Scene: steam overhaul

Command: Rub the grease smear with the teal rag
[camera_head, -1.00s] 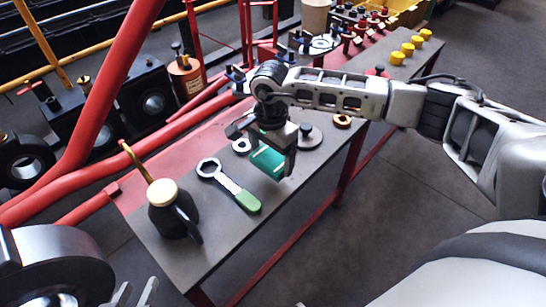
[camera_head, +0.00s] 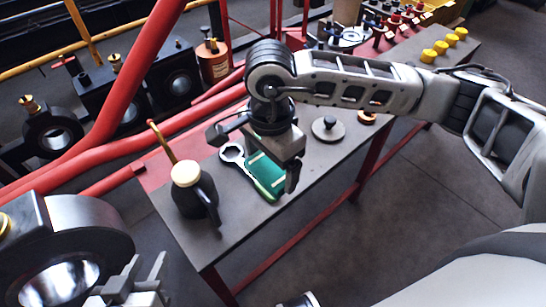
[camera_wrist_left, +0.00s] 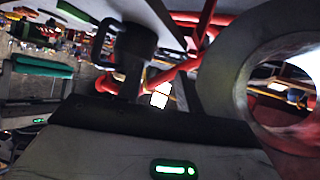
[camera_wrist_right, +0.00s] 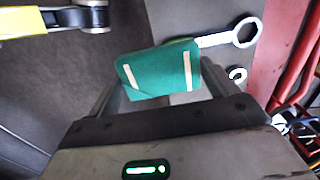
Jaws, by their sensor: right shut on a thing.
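The teal rag (camera_head: 264,176) is a folded cloth with pale stripes, held between the fingers of my right gripper (camera_head: 282,180). In the right wrist view the rag (camera_wrist_right: 160,70) fills the gap between the two fingers. It is over the green-handled wrench on the bench, covering much of it in the head view; I cannot tell its exact height. My left gripper (camera_head: 135,283) is at the lower left, fingers apart and empty, beside a large steel ring (camera_head: 85,235). The ring (camera_wrist_left: 245,75) also shows in the left wrist view. I cannot make out the grease smear.
A black oil can (camera_head: 190,195) with a cream top stands on the grey bench (camera_head: 235,232), left of the rag. Red pipes (camera_head: 120,165) run behind the bench. A round knobbed lid (camera_head: 327,130) and yellow caps (camera_head: 440,47) are further right.

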